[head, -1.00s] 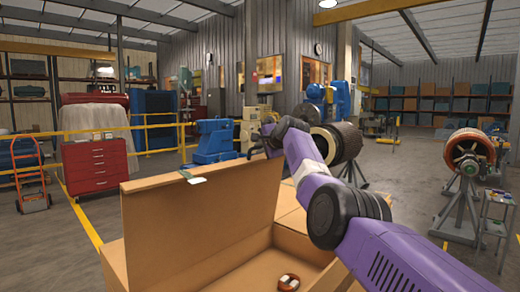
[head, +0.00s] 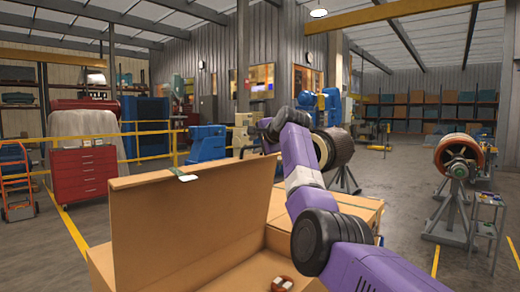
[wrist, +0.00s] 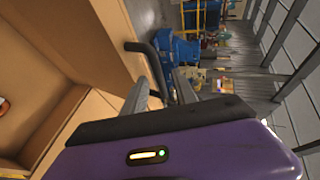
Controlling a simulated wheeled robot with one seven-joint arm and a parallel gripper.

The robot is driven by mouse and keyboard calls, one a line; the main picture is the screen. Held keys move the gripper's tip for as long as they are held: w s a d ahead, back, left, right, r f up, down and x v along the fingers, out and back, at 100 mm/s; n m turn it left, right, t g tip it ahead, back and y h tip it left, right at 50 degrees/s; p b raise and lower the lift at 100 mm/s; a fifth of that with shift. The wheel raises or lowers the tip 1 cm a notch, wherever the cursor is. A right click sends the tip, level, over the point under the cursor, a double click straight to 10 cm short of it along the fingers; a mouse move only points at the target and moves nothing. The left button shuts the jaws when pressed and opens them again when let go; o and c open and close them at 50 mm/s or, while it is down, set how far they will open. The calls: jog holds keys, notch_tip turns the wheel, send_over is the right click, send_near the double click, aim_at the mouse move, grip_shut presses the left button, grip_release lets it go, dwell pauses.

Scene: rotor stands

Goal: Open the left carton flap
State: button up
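An open brown carton (head: 101,262) stands at the bottom of the head view. Its left flap (head: 190,227) stands up nearly vertical, with a small white and green tag (head: 184,175) on its top edge. In the wrist view a tan cardboard panel (wrist: 105,35) runs along the left of the fingers. My gripper (head: 268,133) is beyond the flap's far top corner in the head view, small and partly hidden by my arm. In the wrist view its grey fingers (wrist: 163,88) are apart, with a dark bent rod between them. I cannot tell whether it touches the cardboard.
A reddish-brown ring-shaped part (head: 282,284) lies in the carton. Another cardboard surface (head: 357,213) is right of it. A rotor stand (head: 455,190) and small trolley (head: 487,225) stand at right. A red tool cabinet (head: 84,174) and yellow rails are at left.

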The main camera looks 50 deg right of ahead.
jog(key=b+v, duration=0.1)
jog(key=v, duration=0.2)
jog(key=shift+s+a+r, duration=0.15)
jog(key=shift+s+r, duration=0.05)
jog(key=shift+s, duration=0.15)
dwell(0.4)
